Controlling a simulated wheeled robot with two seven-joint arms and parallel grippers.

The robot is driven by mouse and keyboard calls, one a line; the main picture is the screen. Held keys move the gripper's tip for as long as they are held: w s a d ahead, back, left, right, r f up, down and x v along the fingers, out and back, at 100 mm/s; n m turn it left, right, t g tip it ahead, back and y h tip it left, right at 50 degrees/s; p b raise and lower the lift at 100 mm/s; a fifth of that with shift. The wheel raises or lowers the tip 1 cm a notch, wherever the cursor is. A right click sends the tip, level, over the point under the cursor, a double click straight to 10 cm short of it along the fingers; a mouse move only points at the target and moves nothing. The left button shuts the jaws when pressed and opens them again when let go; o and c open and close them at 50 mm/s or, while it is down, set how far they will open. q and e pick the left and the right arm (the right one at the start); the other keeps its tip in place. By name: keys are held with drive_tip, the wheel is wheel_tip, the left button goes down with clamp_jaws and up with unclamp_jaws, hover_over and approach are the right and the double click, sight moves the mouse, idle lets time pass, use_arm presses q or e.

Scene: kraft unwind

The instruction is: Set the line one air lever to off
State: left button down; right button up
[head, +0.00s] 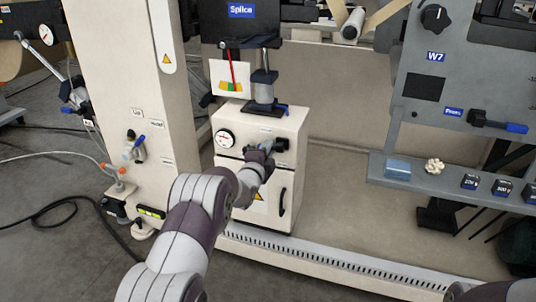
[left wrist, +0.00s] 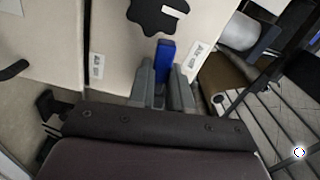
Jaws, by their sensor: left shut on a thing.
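My left gripper (head: 262,150) reaches the upper front of the cream cabinet below the "Splice" sign. In the left wrist view my left gripper (left wrist: 163,88) has its two grey fingers closed on a blue lever handle (left wrist: 166,52). The handle sticks out between the fingertips, near a black lobed knob (left wrist: 158,14). In the head view the lever is mostly hidden by my gripper, with a dark fitting (head: 281,145) just right of it. White labels flank the handle, too small to read. My right gripper is out of the head view.
The cream cabinet (head: 230,178) has a round gauge (head: 225,139) and a black door handle (head: 283,201). A blue-handled valve (head: 138,143) is on the left column. Another blue-handled lever (head: 500,123) is on the grey W7 panel, above a shelf with small items.

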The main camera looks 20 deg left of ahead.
use_arm(q)
drive_tip(key=shift+r+m, duration=0.2)
drive_tip(key=shift+m, duration=0.7)
drive_tip(key=c, duration=1)
unclamp_jaws()
drive_tip(key=shift+r, duration=0.1)
drive_tip(key=shift+c, duration=0.2)
drive_tip(key=s+p, duration=0.4)
drive_tip(key=s, duration=0.8)
drive_tip(key=shift+s+a, duration=0.25)
drive_tip(key=shift+s, duration=0.15)
